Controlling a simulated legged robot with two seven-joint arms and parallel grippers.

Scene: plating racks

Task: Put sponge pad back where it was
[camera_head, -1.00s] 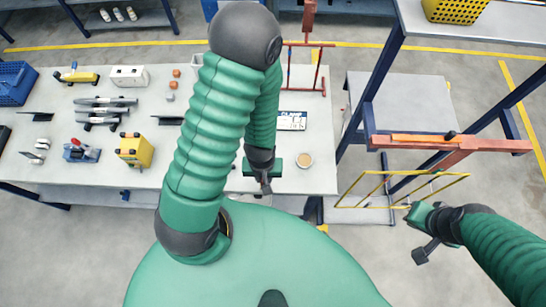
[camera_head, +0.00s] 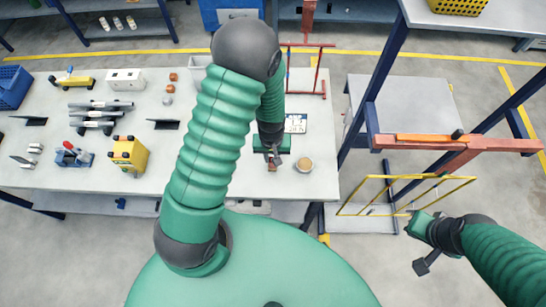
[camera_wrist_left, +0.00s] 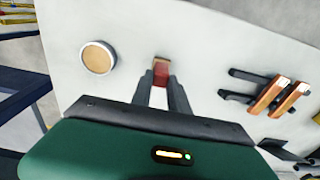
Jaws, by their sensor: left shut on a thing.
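My left gripper (camera_head: 272,163) is over the right part of the white worktable (camera_head: 230,185). In the left wrist view its two fingers (camera_wrist_left: 161,78) are shut on a small reddish-brown block (camera_wrist_left: 161,72), which looks like the sponge pad. In the head view only a small reddish bit of the pad (camera_head: 272,167) shows at the fingertips. I cannot tell whether the pad touches the tabletop. My right gripper (camera_head: 424,245) is off the table, beside a yellow wire frame, with nothing visible in it. Its finger opening is unclear.
A round tan-topped container (camera_head: 304,165) stands just right of my left gripper. Orange-handled tools (camera_wrist_left: 275,97) lie on the other side in the wrist view. A white label card (camera_head: 297,123) and a red stand (camera_head: 308,75) are behind. The yellow wire frame (camera_head: 375,212) is near my right arm.

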